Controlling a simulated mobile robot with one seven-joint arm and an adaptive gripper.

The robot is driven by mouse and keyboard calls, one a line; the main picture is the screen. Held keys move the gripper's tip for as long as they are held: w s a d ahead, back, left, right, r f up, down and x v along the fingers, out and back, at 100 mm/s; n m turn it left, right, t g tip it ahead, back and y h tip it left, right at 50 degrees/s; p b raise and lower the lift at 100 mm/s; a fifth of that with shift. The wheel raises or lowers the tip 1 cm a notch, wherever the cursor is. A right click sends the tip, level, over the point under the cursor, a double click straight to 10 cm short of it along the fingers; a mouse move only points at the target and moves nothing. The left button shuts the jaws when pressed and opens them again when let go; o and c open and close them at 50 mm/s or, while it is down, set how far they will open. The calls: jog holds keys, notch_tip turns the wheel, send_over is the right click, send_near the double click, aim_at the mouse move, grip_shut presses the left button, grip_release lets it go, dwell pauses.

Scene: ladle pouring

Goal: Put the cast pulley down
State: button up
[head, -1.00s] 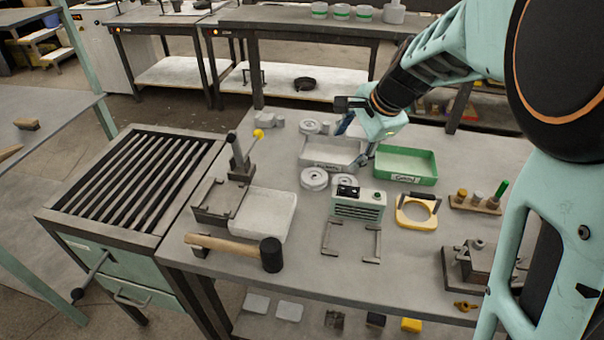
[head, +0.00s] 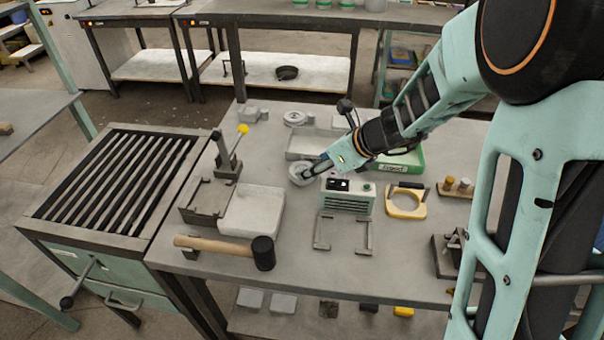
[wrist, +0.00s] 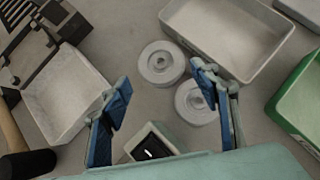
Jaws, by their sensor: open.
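Two round, light grey cast pulleys, each with a raised hub, lie flat in the wrist view, one farther (wrist: 162,63) and one nearer (wrist: 195,102). They are close together, beside the grey tray. In the head view one pulley (head: 298,173) shows at my gripper's tips; the other is hidden or cannot be made out. My gripper (wrist: 160,76) is open, with blue fingers spread and nothing held between them. The right finger partly overlaps the nearer pulley in the picture. In the head view my gripper (head: 312,170) is low over the table.
A grey tray (wrist: 268,18) and a green tray (head: 409,166) stand beyond. A small green-grey box (head: 348,203) is close to my gripper. A yellow-framed part (head: 407,213) is right.

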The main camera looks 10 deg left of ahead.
jog(key=x, duration=0.2)
jog(key=b+x, duration=0.1)
jog(key=x, duration=0.1)
jog(key=shift+d+f, duration=0.1)
jog(key=shift+f, duration=0.3)
jog(key=shift+w+a+f, duration=0.25)
